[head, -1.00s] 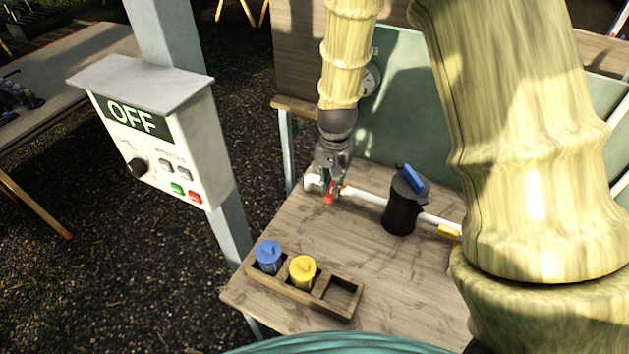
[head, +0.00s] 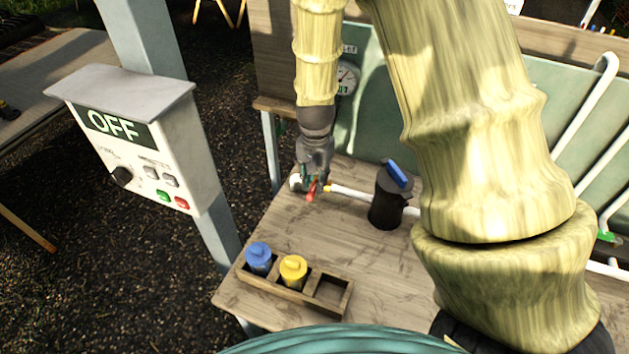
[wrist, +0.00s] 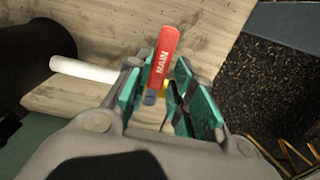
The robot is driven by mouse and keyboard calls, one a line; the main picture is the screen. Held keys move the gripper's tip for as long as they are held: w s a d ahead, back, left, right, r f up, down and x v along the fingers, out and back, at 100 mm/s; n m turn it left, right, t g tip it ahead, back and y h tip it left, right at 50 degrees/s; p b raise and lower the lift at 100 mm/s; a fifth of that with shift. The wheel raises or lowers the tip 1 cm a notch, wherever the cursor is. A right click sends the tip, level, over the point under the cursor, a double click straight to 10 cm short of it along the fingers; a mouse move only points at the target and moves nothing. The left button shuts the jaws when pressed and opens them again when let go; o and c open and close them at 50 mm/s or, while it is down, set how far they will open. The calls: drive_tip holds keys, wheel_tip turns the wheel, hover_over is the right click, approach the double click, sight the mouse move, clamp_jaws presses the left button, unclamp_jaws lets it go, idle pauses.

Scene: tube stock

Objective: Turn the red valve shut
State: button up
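The red valve handle, marked MAIN (wrist: 163,57), sticks out roughly crosswise to the white pipe (wrist: 85,70) in the wrist view. In the head view the handle (head: 311,192) shows as a small red bar at the pipe's left end. My gripper (wrist: 165,100) is at the valve, with its teal fingers apart on either side of the handle's base. A gap shows between the handle and the fingers, mainly on the right. In the head view my gripper (head: 311,178) hides part of the valve.
A black canister with a blue handle (head: 386,205) stands on the pipe line, right of the valve. A wooden rack (head: 285,291) holds a blue-topped and a yellow-topped cartridge. A control box (head: 130,140) reads OFF. The bench middle is clear.

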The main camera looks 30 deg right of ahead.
sight(315, 184)
drive_tip(key=shift+o, duration=0.7)
drive_tip(key=shift+s, duration=0.15)
wheel_tip(315, 184, up, 12)
drive_tip(key=shift+s+a+f, duration=0.1)
drive_tip(key=shift+f, duration=0.05)
idle(0.6)
